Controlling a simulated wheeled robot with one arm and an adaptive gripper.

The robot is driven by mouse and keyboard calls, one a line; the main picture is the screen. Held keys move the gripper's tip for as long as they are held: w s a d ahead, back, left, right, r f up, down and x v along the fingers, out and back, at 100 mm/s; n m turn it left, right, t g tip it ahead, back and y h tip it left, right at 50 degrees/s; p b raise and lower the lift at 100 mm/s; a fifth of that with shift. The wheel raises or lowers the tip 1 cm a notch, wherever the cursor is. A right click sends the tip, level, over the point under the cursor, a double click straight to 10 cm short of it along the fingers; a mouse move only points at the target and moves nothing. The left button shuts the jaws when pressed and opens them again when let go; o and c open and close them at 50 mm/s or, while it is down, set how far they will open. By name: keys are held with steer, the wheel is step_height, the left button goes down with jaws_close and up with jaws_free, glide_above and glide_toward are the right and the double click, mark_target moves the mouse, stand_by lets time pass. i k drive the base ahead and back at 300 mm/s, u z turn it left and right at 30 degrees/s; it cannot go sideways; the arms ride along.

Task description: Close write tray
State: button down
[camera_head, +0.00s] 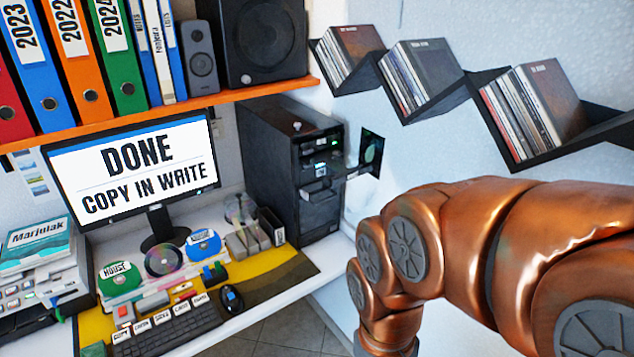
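The black computer tower (285,165) stands at the back of the desk, right of the monitor. A thin dark tray (346,174) sticks out from the upper part of its front, so it is open. I cannot tell whether a disc lies on it. Below it, another drive front (318,193) shows on the tower; I cannot tell whether it is out. The monitor (135,168) reads "DONE COPY IN WRITE". My copper arm fills the right side, in front of and to the right of the tower. Its end runs out of the bottom edge, and my gripper is not in view.
A dark square panel (371,152) is on the wall just beyond the tray. Zigzag disc shelves (480,78) hang at upper right. The desk holds a keyboard (168,328), a mouse (231,298) and discs. An orange shelf (165,110) with binders and speakers is above.

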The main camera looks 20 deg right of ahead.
mark_target(326, 156)
steer(key=u, duration=1.15)
steer(key=i, duration=0.95)
steer(key=z, duration=1.65)
